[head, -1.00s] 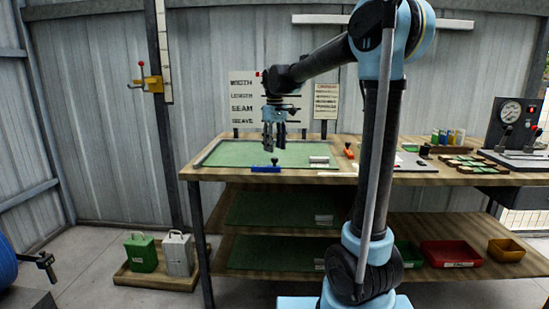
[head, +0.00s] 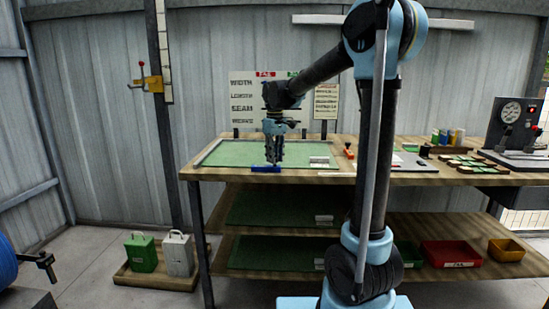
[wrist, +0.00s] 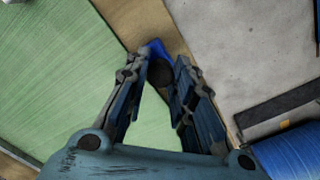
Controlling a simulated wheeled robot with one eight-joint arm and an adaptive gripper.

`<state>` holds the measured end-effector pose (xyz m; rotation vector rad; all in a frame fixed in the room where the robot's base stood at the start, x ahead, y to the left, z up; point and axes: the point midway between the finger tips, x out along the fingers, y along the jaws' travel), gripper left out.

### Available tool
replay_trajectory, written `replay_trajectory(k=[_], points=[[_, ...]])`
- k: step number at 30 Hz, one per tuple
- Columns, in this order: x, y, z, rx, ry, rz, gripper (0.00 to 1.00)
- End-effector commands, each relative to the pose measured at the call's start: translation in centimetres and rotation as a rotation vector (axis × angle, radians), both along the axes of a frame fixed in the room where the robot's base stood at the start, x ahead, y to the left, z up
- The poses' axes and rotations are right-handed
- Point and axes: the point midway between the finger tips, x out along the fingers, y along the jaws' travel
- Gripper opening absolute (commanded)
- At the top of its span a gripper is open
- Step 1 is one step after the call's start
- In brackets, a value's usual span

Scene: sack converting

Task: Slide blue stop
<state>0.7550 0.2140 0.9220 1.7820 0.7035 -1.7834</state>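The blue stop (head: 262,169) lies along the front edge of the green mat (head: 222,155) on the workbench. In the wrist view the blue stop (wrist: 158,50) shows with its round dark knob (wrist: 160,73) between my gripper's two fingertips. My gripper (head: 274,160) points down at the stop from above, and it also shows in the wrist view (wrist: 161,68). The fingers stand apart on either side of the knob, with no clear contact. In the head view the fingers hide the knob and part of the stop.
A white block (head: 319,160) lies on the mat to the right. A small red-orange piece (head: 349,154) stands farther right on the bench. A sign board (head: 250,103) stands behind the mat. A gauge machine (head: 515,125) is at the far right. The mat's left part is clear.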

Motion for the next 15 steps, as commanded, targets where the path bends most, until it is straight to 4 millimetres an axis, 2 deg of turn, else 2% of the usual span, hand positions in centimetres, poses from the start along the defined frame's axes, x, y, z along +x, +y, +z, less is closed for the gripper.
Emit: replay_trajectory(k=[5, 12, 15], points=[[-0.3, 0.0, 0.0, -0.001, 0.000, 0.000, 0.00], [-2.4, 0.0, 0.0, -0.001, 0.000, 0.001, 0.00], [-2.6, 0.0, 0.0, -0.001, 0.001, 0.000, 0.00]])
